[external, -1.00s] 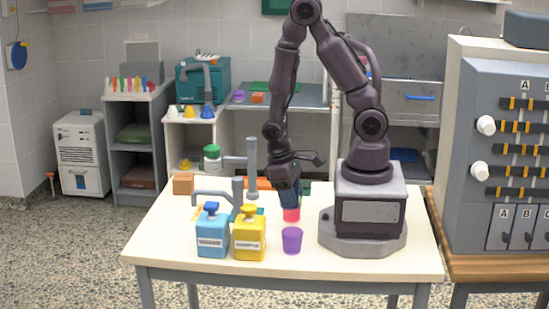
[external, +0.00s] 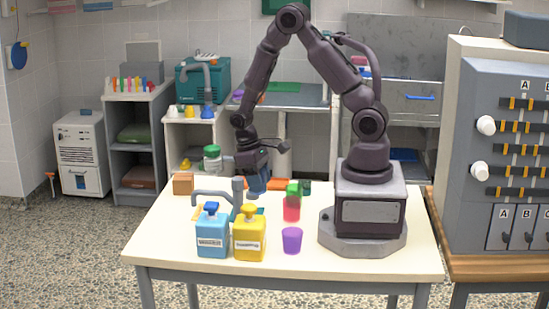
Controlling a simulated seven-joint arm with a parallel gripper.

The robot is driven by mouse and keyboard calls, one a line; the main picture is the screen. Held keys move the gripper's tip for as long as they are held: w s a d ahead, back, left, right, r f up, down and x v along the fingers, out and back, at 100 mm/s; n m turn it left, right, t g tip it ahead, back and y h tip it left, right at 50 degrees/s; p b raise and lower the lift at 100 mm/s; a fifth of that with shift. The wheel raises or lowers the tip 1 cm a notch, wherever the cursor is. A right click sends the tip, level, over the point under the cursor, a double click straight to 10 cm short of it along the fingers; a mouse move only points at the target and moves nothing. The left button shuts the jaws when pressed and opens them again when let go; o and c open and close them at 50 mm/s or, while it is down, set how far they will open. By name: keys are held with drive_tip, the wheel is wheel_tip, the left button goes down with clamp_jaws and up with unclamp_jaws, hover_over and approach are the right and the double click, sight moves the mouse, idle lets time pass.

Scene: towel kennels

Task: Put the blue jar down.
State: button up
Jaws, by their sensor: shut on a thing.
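My gripper (external: 256,172) is above the back middle of the white table, pointing down. It is shut on the blue jar (external: 257,185), a small dark blue thing held upright below it. My fingers and wrist hide the jar's upper part. I cannot tell whether the jar's base touches the table. It is behind the yellow dispenser bottle (external: 249,240) and just right of a grey post (external: 238,188).
A blue bottle (external: 212,235) stands left of the yellow one. A red cup (external: 291,209), a green thing (external: 294,189) and a purple cup (external: 292,240) stand to the right. A brown block (external: 183,184) is at the back left. The table's front left (external: 155,242) is clear.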

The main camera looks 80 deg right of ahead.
drive_tip(key=w+f, duration=0.3)
drive_tip(key=shift+d+f, duration=0.35)
drive_tip(key=shift+w+f, duration=0.15)
drive_tip(key=shift+f, duration=1.6)
drive_tip(key=shift+f, duration=0.15)
drive_tip(key=o, duration=0.9)
